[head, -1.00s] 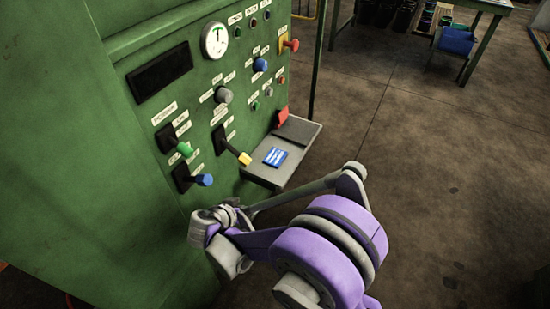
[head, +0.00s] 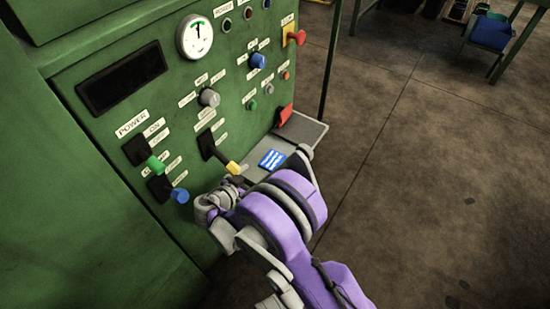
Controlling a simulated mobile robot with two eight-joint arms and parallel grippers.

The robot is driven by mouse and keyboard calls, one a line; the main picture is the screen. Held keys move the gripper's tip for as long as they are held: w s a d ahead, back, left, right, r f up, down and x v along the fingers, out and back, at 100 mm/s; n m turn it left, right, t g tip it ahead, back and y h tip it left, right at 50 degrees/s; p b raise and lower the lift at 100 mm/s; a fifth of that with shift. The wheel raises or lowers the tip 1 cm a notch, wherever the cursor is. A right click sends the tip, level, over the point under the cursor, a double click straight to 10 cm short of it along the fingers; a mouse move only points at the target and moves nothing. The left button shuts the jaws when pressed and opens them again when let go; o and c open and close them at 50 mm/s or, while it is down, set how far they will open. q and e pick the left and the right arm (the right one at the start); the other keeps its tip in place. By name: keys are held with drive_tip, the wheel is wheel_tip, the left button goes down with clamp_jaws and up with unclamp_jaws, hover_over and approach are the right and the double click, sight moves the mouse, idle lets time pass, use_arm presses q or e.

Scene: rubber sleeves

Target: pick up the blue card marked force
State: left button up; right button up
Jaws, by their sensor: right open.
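The blue card (head: 271,159) lies flat on a small grey shelf (head: 303,131) that juts from the green machine panel. It has white marks, too small to read. My right gripper (head: 208,207) is in front of the panel, below and left of the card and apart from it. It is open, and I see nothing held in it. My purple right arm covers the near part of the shelf. My left gripper is not in view.
The panel has a green-tipped lever (head: 155,165), a blue-tipped lever (head: 180,195) and a yellow-tipped lever (head: 233,168) close to my right gripper. A red piece (head: 286,114) stands at the shelf's back. Open floor (head: 420,190) lies to the right.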

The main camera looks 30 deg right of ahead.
sight(273, 160)
drive_tip(key=b+x, duration=0.2)
drive_tip(key=x, duration=0.8)
drive_tip(key=shift+d, duration=0.1)
drive_tip(key=shift+r, duration=0.1)
drive_tip(key=c, duration=1.1)
drive_tip(key=shift+r, duration=0.1)
